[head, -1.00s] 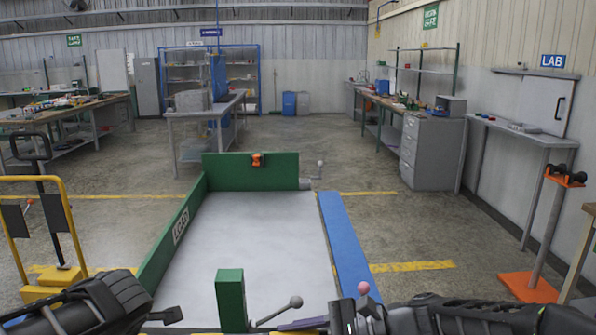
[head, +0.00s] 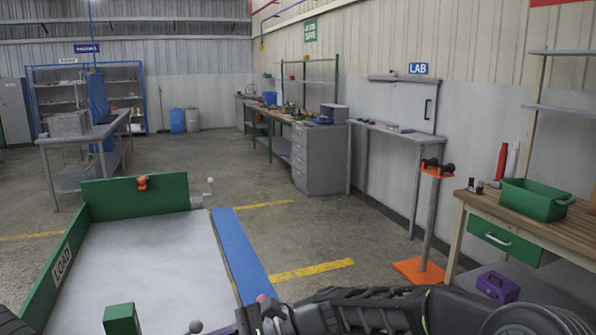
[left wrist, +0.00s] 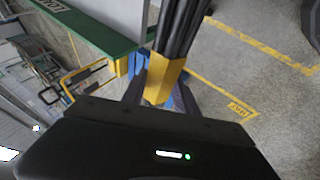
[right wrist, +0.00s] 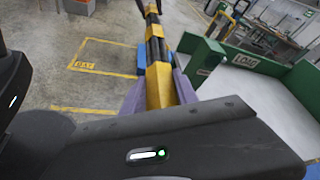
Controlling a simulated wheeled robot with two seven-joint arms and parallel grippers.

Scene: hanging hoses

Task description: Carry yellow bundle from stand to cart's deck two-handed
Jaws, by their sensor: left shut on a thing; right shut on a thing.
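The yellow bundle is a set of black hoses with yellow bands. My left gripper (left wrist: 160,92) is shut on the bundle at a yellow band (left wrist: 167,78) in the left wrist view. My right gripper (right wrist: 158,92) is shut around another yellow-banded part of the bundle (right wrist: 158,78) in the right wrist view. The bundle is not clearly visible in the head view. The cart's pale deck (head: 150,255) is bare where seen, at lower left, with green walls. The bundle is beside the cart, outside its wall. A grey-post stand (head: 428,215) with orange top and base stands at right.
A blue strip (head: 242,255) runs along the cart's right side. A wooden bench (head: 520,212) with a green bin (head: 538,199) is at right, with a purple box (head: 497,287) below it. Floor between cart and stand is clear.

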